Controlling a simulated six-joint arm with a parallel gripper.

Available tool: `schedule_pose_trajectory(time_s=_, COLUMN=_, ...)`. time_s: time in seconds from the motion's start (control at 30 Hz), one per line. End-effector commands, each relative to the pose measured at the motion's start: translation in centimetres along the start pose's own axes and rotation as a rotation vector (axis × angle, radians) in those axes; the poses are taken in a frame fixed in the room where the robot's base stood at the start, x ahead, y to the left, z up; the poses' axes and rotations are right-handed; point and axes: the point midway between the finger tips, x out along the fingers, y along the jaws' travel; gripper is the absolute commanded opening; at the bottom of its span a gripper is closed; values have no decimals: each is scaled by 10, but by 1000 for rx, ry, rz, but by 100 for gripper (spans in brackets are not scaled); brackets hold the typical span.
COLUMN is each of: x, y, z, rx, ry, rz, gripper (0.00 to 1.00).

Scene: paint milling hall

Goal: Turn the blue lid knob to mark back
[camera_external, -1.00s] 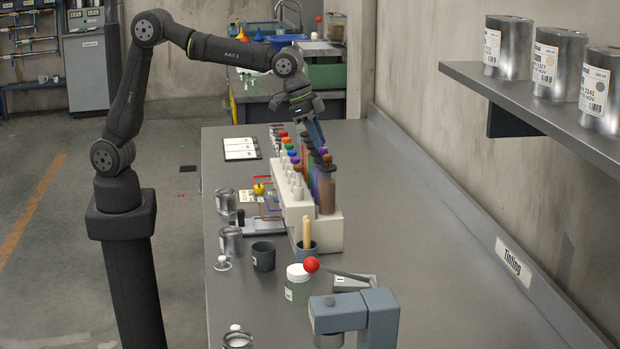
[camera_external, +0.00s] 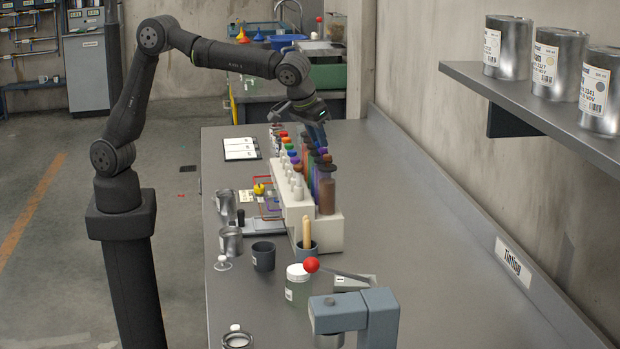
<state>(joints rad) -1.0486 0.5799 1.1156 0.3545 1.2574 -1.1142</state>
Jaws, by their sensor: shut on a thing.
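My gripper (camera_external: 322,146) points down at the far end of a row of tall coloured canisters with dark lids (camera_external: 326,169). Its fingers are close together at the lid tops, shut on what appears to be the blue lid knob. The knob itself is hidden by the fingers, so its colour and pointing direction cannot be read. The canisters stand upright in a pale rack (camera_external: 328,232). The back mark cannot be made out.
Metal cans (camera_external: 231,241), a dark cup (camera_external: 263,256) and a jar (camera_external: 298,284) stand on the grey bench (camera_external: 420,250) nearer the camera. A red-balled lever (camera_external: 312,265) belongs to a blue-grey press. A shelf (camera_external: 540,105) with cans juts from the right wall. Bench right of the rack is clear.

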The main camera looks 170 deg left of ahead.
Motion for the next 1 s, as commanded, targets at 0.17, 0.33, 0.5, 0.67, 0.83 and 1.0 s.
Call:
schedule_pose_trajectory(time_s=0.17, x=-1, y=2, z=0, rx=-155, ry=0, rz=-63, gripper=0)
schedule_pose_trajectory(time_s=0.33, x=-1, y=3, z=0, rx=-304, ry=1, rz=-124, gripper=0)
schedule_pose_trajectory(time_s=0.5, x=-1, y=4, z=-1, rx=-453, ry=0, rz=-187, gripper=0)
schedule_pose_trajectory(time_s=0.67, x=0, y=5, z=-1, rx=-594, ry=0, rz=-243, gripper=0)
schedule_pose_trajectory(time_s=0.83, x=0, y=6, z=-2, rx=-744, ry=-2, rz=-306, gripper=0)
schedule_pose_trajectory(time_s=1.0, x=0, y=6, z=-3, rx=-888, ry=-1, rz=-365, gripper=0)
